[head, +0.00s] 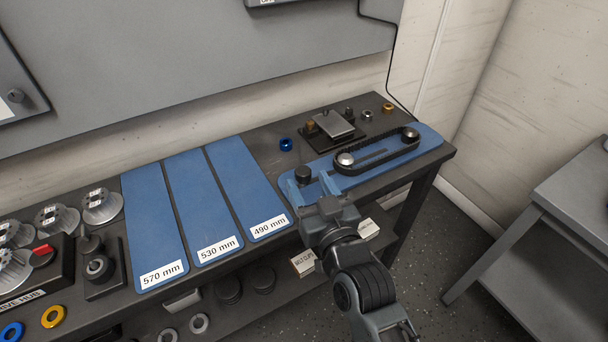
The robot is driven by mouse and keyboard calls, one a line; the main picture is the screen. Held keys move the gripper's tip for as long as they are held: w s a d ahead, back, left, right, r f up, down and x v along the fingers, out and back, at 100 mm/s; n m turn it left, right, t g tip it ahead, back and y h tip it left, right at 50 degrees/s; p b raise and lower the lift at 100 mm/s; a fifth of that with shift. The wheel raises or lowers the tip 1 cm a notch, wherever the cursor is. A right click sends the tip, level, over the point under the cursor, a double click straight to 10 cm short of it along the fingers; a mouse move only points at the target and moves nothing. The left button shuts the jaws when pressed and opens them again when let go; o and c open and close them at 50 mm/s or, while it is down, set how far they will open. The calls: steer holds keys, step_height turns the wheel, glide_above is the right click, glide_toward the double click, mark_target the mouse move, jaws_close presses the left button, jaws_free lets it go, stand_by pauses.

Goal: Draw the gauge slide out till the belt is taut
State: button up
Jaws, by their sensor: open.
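The belt gauge is a blue plate (431,146) at the right end of the bench. A black toothed belt (385,149) loops around two silver-capped posts, a near-left one (345,159) and a far-right one (410,134). Whether the belt is slack or taut is too small to tell. A slot (370,154) runs between the posts. A black round knob (303,174) stands at the plate's left end; it may be the slide's handle.
Blue mats marked 570 mm (150,227), 530 mm (198,200) and 490 mm (243,180) lie to the left. A metal block fixture (334,124) and small rings stand behind the gauge. A grey table (570,205) is at right, across a floor gap.

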steer(key=shift+v, duration=1.7)
steer(key=s+d+f+m+h, duration=0.1)
steer(key=s+d+f+h, duration=0.1)
steer(key=s+d, duration=0.7)
steer(key=s+d+f+m+h, duration=0.1)
steer(key=s+d+f+h, duration=0.15)
steer(key=s+d, duration=0.6)
steer(key=s+d+r+m+h, duration=0.1)
steer(key=s+r, duration=0.2)
steer(key=s, duration=0.4)
steer(key=s+d+r+g+h, duration=0.1)
steer(key=s+d+r, duration=0.1)
steer(key=s, duration=0.5)
steer(key=s+d+r+m+h, duration=0.1)
steer(key=s+r, duration=0.3)
steer(key=s, duration=0.3)
steer(key=shift+s+d+m+g, duration=0.3)
steer(key=shift+s+d, duration=0.05)
steer(key=shift+s, duration=0.05)
